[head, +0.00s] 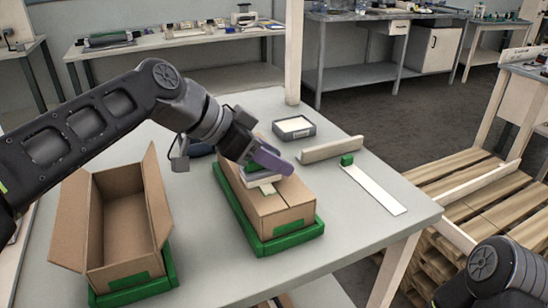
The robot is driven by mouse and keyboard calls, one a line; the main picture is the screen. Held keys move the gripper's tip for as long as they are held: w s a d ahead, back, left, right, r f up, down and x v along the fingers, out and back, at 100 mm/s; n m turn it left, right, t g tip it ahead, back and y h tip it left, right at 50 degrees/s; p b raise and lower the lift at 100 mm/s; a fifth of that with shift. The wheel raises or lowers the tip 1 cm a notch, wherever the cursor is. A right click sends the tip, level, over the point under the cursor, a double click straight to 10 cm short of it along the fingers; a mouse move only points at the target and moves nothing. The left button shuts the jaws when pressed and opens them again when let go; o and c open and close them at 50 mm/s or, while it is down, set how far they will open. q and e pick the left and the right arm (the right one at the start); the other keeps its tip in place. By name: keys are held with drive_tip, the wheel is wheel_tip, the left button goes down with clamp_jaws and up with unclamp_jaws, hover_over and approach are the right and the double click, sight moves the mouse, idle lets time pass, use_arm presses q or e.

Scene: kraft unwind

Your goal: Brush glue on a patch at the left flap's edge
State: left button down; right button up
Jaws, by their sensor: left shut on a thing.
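A cardboard box (285,216) with its top flaps folded down sits in a green tray (290,240) near the middle of the table. My left gripper (272,162) is over the far part of this box, its purple fingers shut on what looks like a brush (262,180), pale with green parts. The brush is low over the flaps near the seam. Whether it touches the left flap cannot be told, as the gripper hides part of it. No glue patch can be made out. A dark dish with cream content (294,127), perhaps glue, stands behind. My right gripper is out of view.
An open, empty cardboard box (126,230) in another green tray (140,288) stands at the left. A pale bar (332,149) and a white strip (376,191) with a green block (347,160) lie right. Wooden pallets (470,190) stand beyond the table edge.

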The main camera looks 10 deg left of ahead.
use_arm(q)
drive_tip(key=shift+w+a, duration=0.35)
drive_tip(key=shift+w, duration=0.25)
drive_tip(key=shift+f, duration=0.1)
drive_tip(key=shift+w+a+p, duration=0.4)
drive_tip(key=shift+w+a, duration=0.1)
drive_tip(key=shift+w, duration=0.2)
drive_tip(key=shift+w+a+p, duration=0.3)
drive_tip(key=shift+w+a, duration=0.05)
drive_tip(key=shift+w, duration=0.3)
drive_tip(key=shift+w+a, duration=0.2)
drive_tip(key=shift+w, duration=0.15)
drive_tip(key=shift+w+a, duration=0.3)
drive_tip(key=shift+w, duration=0.05)
